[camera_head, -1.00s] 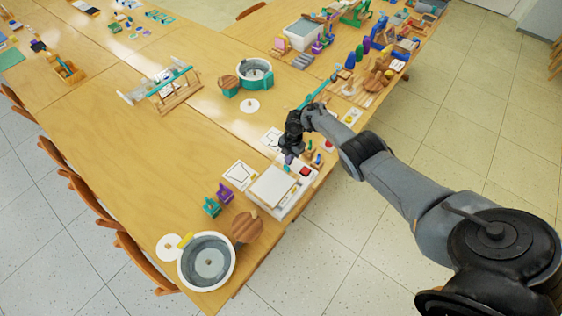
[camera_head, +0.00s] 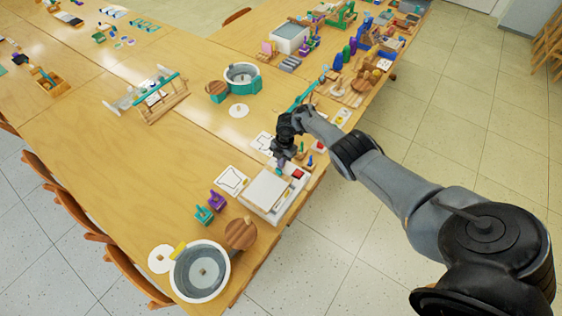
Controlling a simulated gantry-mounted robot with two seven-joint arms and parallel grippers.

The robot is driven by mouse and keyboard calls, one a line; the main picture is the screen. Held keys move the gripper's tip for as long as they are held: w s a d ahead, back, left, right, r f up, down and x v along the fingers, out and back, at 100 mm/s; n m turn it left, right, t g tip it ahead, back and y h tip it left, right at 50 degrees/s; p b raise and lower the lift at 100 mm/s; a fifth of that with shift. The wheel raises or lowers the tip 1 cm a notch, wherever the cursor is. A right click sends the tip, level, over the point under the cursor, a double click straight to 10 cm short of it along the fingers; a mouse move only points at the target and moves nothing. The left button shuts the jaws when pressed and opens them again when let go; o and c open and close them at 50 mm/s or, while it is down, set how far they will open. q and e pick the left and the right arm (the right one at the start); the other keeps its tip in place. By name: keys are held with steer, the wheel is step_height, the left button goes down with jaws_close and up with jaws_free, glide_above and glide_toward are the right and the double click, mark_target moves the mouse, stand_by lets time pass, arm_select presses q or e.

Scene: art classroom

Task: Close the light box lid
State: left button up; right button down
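The light box (camera_head: 265,213) is a white, low box near the right edge of the table, with a pale flat panel (camera_head: 266,189) on it. I cannot tell for sure how far its lid stands open. A small red block (camera_head: 298,174) shows at its far right corner. My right gripper (camera_head: 280,161) points down just beyond the far edge of the panel. Its fingers are small and dark, and I cannot tell whether they are open or touching the box. My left gripper is not in view.
A white round basin (camera_head: 200,270) and a wooden disc (camera_head: 241,233) stand nearer. Teal (camera_head: 204,214) and purple (camera_head: 217,200) stamps and a drawing card (camera_head: 232,180) lie left of the box. Small coloured pieces crowd its right side. The table's middle (camera_head: 150,165) is clear.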

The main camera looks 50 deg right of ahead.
steer(key=d+r, duration=0.7)
steer(key=r, duration=0.4)
steer(key=s+a+f+n+g, duration=0.15)
steer(key=s+a+f, duration=0.25)
steer(key=s+f, duration=0.7)
steer(key=s+a+f+g, duration=0.3)
steer(key=s+a+f, duration=0.2)
steer(key=s+f, duration=0.6)
steer(key=s+a+f+t+h, duration=0.1)
steer(key=s+a+f, duration=0.25)
steer(key=a, duration=0.45)
steer(key=s+a+f+h, duration=0.1)
steer(key=s+a+f, duration=0.1)
steer(key=s+a, duration=0.4)
steer(key=w+a+r+m+t, duration=0.2)
steer(key=a+r+m+t, duration=0.2)
steer(key=a+r+m, duration=0.5)
steer(key=w+a+r+m+t+p, duration=0.1)
steer(key=w+r+m+p, duration=0.15)
steer(key=r+p, duration=0.75)
steer(key=w+a+r+m+t+p, duration=0.15)
steer(key=r+m, duration=0.25)
steer(key=r, duration=1.3)
steer(key=w+r+m+t+p, duration=0.1)
steer(key=r+m+p, duration=0.2)
steer(key=r+p, duration=0.75)
step_height(320, 180, down, 51)
steer(key=b, duration=5.7)
steer(key=shift+r+b, duration=0.2)
steer(key=shift+b, duration=0.1)
